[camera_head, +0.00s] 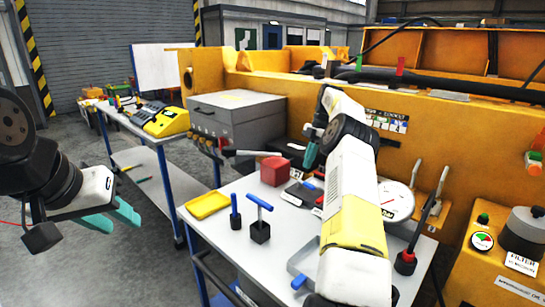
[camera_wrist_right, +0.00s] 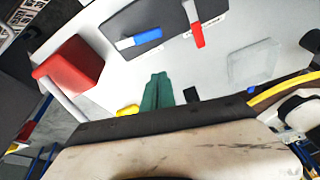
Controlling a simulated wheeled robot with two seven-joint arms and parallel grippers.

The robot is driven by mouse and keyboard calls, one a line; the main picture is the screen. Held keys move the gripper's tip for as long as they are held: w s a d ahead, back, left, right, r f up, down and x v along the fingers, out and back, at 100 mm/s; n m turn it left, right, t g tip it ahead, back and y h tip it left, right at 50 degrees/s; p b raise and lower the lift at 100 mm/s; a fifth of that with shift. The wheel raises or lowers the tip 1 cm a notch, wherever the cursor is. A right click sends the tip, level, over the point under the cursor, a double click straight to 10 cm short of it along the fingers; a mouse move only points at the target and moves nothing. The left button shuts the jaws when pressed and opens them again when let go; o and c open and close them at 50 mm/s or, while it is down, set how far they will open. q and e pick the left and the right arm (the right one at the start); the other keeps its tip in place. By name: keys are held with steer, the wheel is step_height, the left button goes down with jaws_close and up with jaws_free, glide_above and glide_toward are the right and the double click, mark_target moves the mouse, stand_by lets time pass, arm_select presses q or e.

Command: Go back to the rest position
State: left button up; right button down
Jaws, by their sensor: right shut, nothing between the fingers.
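My left gripper (camera_head: 113,220) hangs at the far left over the floor, left of the white table. Its two teal fingers stand apart with nothing between them. My right arm reaches forward over the table. Its gripper (camera_head: 309,156) is partly hidden behind the arm, right of a red block (camera_head: 275,171). In the right wrist view the green fingers (camera_wrist_right: 157,92) are together and empty above the white surface. The red block (camera_wrist_right: 75,66) also shows there, apart from the fingers.
The white table (camera_head: 215,245) bears a yellow tray (camera_head: 207,205), blue-handled tools (camera_head: 260,232) and a round gauge (camera_head: 398,201). A grey box (camera_head: 237,117) and an orange machine body (camera_head: 455,135) stand behind. A second table (camera_head: 125,121) is at left. Open floor lies between my left arm and the tables.

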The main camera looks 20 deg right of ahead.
steer(key=shift+a+r, duration=0.1)
steer(key=s+a+r+m+t+h, duration=0.1)
steer(key=s+a+r+m, duration=0.3)
steer(key=s+a+r, duration=0.35)
steer(key=s+a+r+m+t+h, duration=0.15)
steer(key=s+a+r+m, duration=0.25)
steer(key=a+r, duration=0.6)
steer(key=s+a+r+m+t, duration=0.25)
steer(key=s+m, duration=0.35)
steer(key=s, duration=0.6)
steer(key=s+a+f+m+t, duration=0.1)
steer(key=s+f+m, duration=0.2)
steer(key=s, duration=0.4)
steer(key=s+a+f+m+t+y, duration=0.1)
steer(key=s+a+f+m, duration=0.1)
steer(key=s, duration=0.5)
step_height(320, 180, down, 2)
steer(key=shift+s+a+f+m, duration=0.15)
steer(key=shift+f+m, duration=0.05)
steer(key=shift+m, duration=0.6)
